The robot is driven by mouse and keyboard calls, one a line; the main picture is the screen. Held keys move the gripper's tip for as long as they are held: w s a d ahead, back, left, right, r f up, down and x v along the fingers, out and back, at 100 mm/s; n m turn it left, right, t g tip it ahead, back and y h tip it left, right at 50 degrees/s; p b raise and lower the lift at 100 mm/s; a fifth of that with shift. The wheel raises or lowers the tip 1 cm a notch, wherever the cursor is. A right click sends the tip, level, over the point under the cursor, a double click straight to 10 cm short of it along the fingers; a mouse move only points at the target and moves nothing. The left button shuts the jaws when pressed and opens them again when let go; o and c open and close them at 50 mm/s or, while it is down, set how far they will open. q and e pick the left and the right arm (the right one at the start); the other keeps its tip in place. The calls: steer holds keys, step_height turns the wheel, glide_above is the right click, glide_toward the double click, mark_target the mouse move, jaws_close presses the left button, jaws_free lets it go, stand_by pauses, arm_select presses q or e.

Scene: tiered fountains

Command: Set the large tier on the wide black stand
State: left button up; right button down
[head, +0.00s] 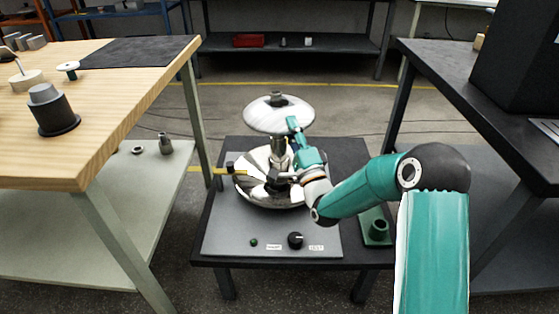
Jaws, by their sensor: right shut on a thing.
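The large tier (265,116) is a shiny pale dome-like disc with a short grey neck on top. It is at the middle of the head view, above the post of the fountain. My right gripper (292,122) is shut on its right rim. I cannot tell whether the tier touches the post below. The wide black stand (47,105), a dark stepped cylinder on a broad round foot, stands upright on the wooden table at left, bare on top. My left gripper is not in view.
The fountain's silver basin (252,190) sits on a grey plate (225,232) with a black knob (295,240). A green socket block (378,230) is at its right. The wooden table (125,110) has a dark mat (135,52) and free room near its front edge.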

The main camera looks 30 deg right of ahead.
steer(key=shift+r+p, duration=0.95)
steer(key=shift+r, duration=2.3)
